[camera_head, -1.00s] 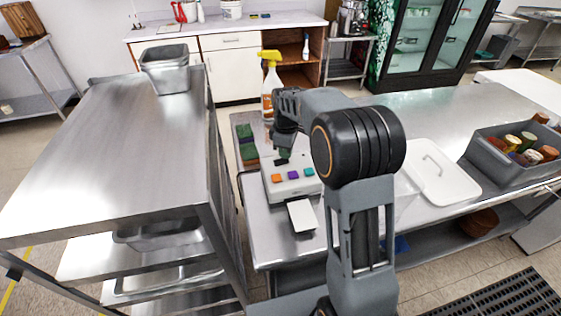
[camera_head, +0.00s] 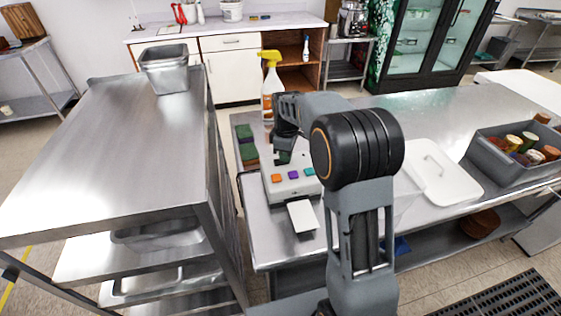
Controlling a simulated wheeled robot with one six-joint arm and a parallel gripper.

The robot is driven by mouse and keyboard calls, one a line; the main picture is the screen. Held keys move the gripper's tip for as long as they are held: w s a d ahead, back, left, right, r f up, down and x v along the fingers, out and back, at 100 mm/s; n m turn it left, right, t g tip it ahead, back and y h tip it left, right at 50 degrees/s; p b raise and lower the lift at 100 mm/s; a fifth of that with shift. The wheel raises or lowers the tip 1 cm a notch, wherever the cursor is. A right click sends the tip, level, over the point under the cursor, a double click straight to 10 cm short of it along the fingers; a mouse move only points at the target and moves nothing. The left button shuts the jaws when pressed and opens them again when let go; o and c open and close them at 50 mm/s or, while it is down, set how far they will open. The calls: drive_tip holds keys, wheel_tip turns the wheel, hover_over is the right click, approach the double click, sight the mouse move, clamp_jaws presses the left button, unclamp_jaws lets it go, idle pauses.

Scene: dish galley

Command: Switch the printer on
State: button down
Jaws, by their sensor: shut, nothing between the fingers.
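The printer (camera_head: 291,187) is a small light-grey box on the steel table, with orange, purple and teal buttons on its front face. A white sheet or label (camera_head: 303,216) sticks out at its front. My gripper (camera_head: 283,157) is over the back part of the printer's top, pointing down, and is shut with nothing in it. My arm hides part of the printer's top and right side, and I cannot tell whether the fingertips touch it. No lit indicator can be made out.
A spray bottle (camera_head: 271,82) with a yellow head stands behind the printer. Green and dark pads (camera_head: 246,145) lie at its left. A white lidded tub (camera_head: 441,172) and a grey bin (camera_head: 490,168) of jars stand to the right. A steel rack (camera_head: 140,150) is close on the left.

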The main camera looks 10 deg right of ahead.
drive_tip(key=shift+r+p, duration=2.95)
drive_tip(key=shift+r, duration=0.6)
drive_tip(key=shift+f+m, duration=0.2)
drive_tip(key=shift+m, duration=0.6)
drive_tip(key=shift+s+f+m, duration=0.45)
drive_tip(key=shift+f+m, duration=0.15)
drive_tip(key=shift+f, duration=0.1)
drive_tip(key=s+m, duration=0.3)
drive_tip(key=s, duration=0.1)
drive_tip(key=shift+s+r+m, duration=0.1)
drive_tip(key=shift+s+m, duration=0.15)
drive_tip(key=shift+m, duration=0.05)
drive_tip(key=s+r+m+t, duration=0.2)
drive_tip(key=s+r, duration=0.1)
drive_tip(key=s, duration=0.6)
drive_tip(key=s+r+m+t, duration=0.2)
drive_tip(key=s+r+m, duration=0.1)
drive_tip(key=s, duration=0.5)
drive_tip(key=shift+s+r+m, duration=0.3)
drive_tip(key=shift+s+r, duration=0.05)
drive_tip(key=shift+r, duration=0.2)
